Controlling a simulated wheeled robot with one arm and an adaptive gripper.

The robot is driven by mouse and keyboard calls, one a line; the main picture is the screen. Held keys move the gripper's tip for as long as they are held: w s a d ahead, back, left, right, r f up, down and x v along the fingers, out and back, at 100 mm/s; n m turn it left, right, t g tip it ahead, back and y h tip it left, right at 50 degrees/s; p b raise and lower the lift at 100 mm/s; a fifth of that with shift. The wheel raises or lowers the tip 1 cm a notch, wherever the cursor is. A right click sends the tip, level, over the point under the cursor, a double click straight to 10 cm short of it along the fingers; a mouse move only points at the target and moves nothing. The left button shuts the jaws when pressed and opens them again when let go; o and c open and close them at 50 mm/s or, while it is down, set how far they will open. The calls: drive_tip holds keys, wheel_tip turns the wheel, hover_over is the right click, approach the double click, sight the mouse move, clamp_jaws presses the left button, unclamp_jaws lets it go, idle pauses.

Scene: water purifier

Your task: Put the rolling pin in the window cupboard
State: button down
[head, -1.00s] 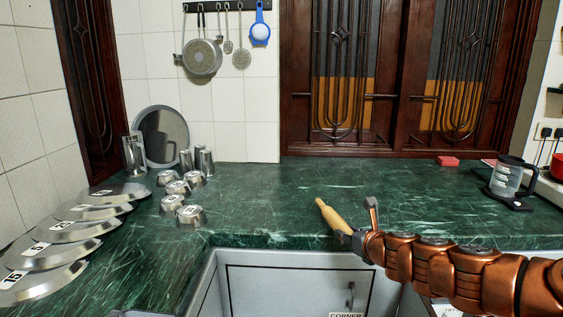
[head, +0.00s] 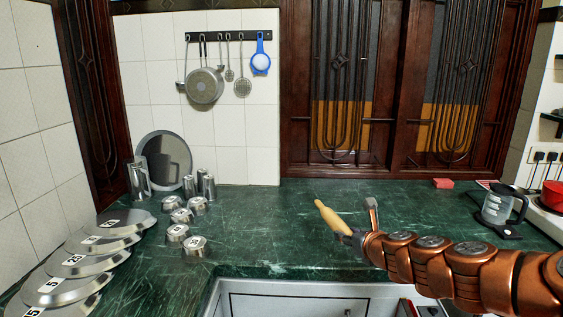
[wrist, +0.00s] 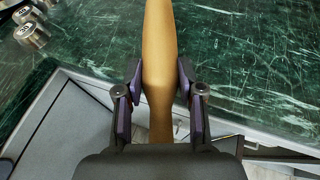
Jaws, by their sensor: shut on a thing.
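The rolling pin (head: 332,218) is light wood and points away from me toward the back left in the head view. My gripper (head: 360,228) is shut on it near its lower end, over the front part of the green counter. In the wrist view the rolling pin (wrist: 158,60) lies between the two dark fingers of my gripper (wrist: 159,85). The window cupboard (head: 400,95) appears to be the dark wooden unit with metal grilles at the back; its doors look closed.
The green marble counter (head: 270,205) is clear in the middle. Metal plates (head: 85,262), cups (head: 180,215) and a round tray (head: 165,160) stand at the left. Utensils (head: 204,85) hang on the wall.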

wheel_tip(320, 180, up, 8)
drive_tip(key=p, duration=0.6)
drive_tip(key=shift+f, duration=0.1)
